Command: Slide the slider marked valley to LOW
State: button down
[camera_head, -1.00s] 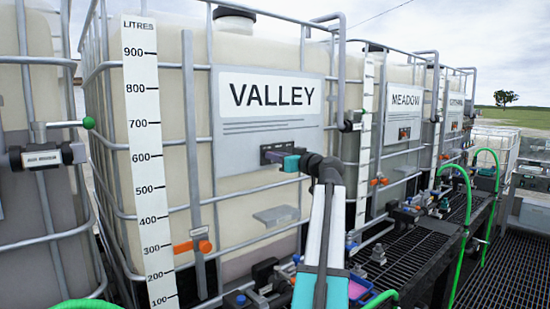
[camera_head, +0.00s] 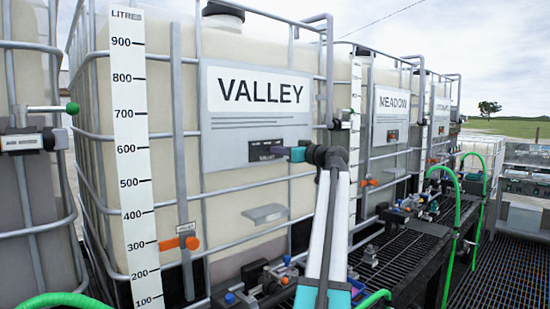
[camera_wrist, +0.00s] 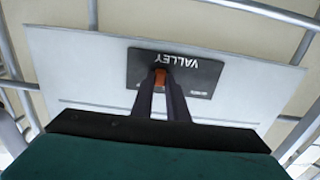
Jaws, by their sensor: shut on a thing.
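The dark slider plate (camera_head: 265,142) sits on the large white VALLEY sign (camera_head: 230,139) on the front of the caged tank. In the wrist view the plate (camera_wrist: 205,72) appears with its word VALLEY upside down. The orange slider knob (camera_wrist: 159,78) is between my fingertips, near the left and middle of the plate in that view. My gripper (camera_wrist: 160,82) is shut on the knob; the fingers cover part of it and the slot. In the head view my gripper (camera_head: 284,152) reaches the plate from the right. Small white print on the plate is too small to read.
An orange-handled part (camera_head: 180,241) sits on an upright bar left of the sign. A LITRES scale (camera_head: 132,160) stands further left. Cage bars, a MEADOW tank sign (camera_head: 390,115), pipes and a black grating (camera_head: 400,262) lie around my arm.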

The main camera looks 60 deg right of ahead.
jog(key=d+b, duration=0.1)
jog(key=s+d, duration=0.1)
jog(key=d, duration=0.1)
jog(key=shift+r+b, duration=0.1)
jog(key=shift+b, duration=0.25)
jog(key=c, duration=1.7)
grip_release()
jog(key=shift+d, duration=0.15)
jog(key=shift+s, duration=0.1)
